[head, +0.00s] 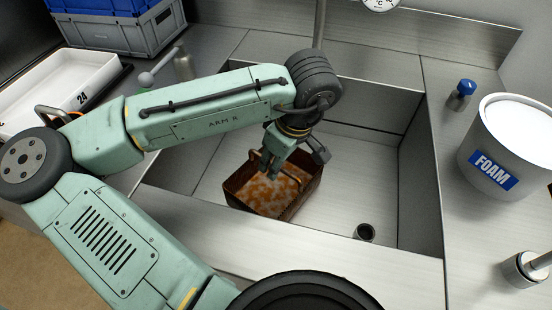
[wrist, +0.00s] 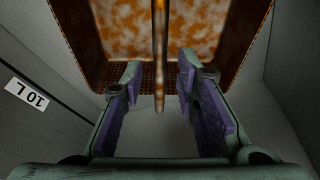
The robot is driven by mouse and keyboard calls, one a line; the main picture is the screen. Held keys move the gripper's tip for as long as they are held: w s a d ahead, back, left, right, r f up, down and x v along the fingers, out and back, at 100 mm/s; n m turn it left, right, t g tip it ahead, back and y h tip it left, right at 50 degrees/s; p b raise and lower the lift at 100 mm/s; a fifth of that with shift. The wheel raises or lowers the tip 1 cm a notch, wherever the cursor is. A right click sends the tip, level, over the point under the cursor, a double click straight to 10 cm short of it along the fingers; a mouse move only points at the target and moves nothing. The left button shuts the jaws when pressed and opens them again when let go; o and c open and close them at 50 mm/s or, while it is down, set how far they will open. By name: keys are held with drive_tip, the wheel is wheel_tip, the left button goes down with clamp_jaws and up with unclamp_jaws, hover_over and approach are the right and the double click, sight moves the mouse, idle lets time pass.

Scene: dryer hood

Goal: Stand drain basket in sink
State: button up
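The drain basket (head: 290,208) is a brown, rust-coloured box with patchy orange and white surfaces inside. It is inside the steel sink (head: 375,175), left of the dark round drain opening (head: 364,232). Its bar handle (head: 291,174) shows at the top; in the wrist view the handle (wrist: 159,50) runs as a narrow upright bar. My gripper (head: 271,162) is over the basket. In the wrist view my gripper (wrist: 158,88) has its purple-padded fingers apart, one on each side of the handle, with gaps on both sides. The arm hides part of the sink and basket.
A white FOAM bucket (head: 505,145) and a blue-capped bottle (head: 461,94) stand on the right counter. A white tray (head: 60,88) and a blue-grey crate (head: 115,28) stand at the left. The sink floor right of the basket is clear.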

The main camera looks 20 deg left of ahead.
drive_tip(key=shift+r+p, duration=0.5)
drive_tip(key=shift+r, duration=0.1)
drive_tip(key=b+v, duration=0.1)
drive_tip(key=v, duration=1.1)
drive_tip(key=shift+b, duration=0.3)
